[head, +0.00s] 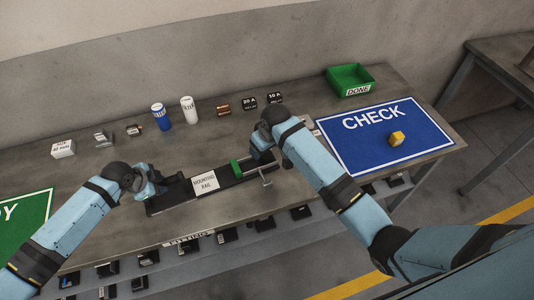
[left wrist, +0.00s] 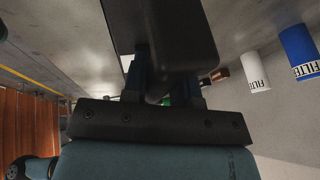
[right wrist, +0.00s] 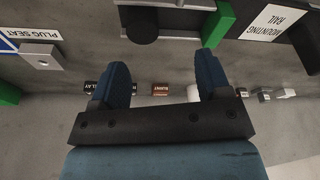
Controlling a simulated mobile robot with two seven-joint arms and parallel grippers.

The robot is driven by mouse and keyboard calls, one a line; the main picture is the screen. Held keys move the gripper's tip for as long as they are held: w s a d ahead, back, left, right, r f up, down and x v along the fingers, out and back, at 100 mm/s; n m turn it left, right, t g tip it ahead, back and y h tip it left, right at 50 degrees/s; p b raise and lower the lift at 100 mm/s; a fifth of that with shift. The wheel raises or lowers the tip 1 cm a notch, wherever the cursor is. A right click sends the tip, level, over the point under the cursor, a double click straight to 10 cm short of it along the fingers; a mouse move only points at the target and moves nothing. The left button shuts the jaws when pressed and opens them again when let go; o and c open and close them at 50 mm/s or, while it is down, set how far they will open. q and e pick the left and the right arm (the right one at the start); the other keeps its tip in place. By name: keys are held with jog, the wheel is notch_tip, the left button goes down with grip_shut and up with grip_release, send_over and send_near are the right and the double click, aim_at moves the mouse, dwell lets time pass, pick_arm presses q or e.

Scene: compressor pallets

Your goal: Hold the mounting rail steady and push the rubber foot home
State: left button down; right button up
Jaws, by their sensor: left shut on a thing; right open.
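The black mounting rail (head: 178,199) lies along the front of the bench, with a white name label (head: 204,184). A green block (head: 237,168) stands at its right part. My left gripper (head: 160,186) is shut on a black block at the rail's left end, which fills the left wrist view (left wrist: 175,35). My right gripper (head: 258,148) is at the rail's right end. In the right wrist view its fingers (right wrist: 163,82) are apart with nothing between them. A round black piece (right wrist: 140,26), seemingly the rubber foot, shows beyond the fingertips. How far it is seated I cannot tell.
Behind the rail stand a blue-and-white filter can (head: 161,117), a white can (head: 189,110), relays (head: 274,98) and small parts. The blue CHECK mat (head: 345,150) carries a yellow block (head: 397,139). A green DONE bin (head: 350,85) stands at the back right.

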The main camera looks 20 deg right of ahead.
aim_at(267, 155)
notch_tip(267, 155, up, 4)
jog(key=w+d+g+h, duration=0.1)
jog(key=w+g, duration=0.1)
jog(key=g, duration=0.1)
jog(key=f, duration=1.1)
jog(key=shift+w+d+f, duration=0.2)
jog(key=shift+f, duration=0.1)
jog(key=c, duration=1.3)
jog(key=a, duration=0.4)
jog(key=shift+s, duration=0.2)
jog(key=o, duration=1.3)
jog(key=shift+r, duration=0.1)
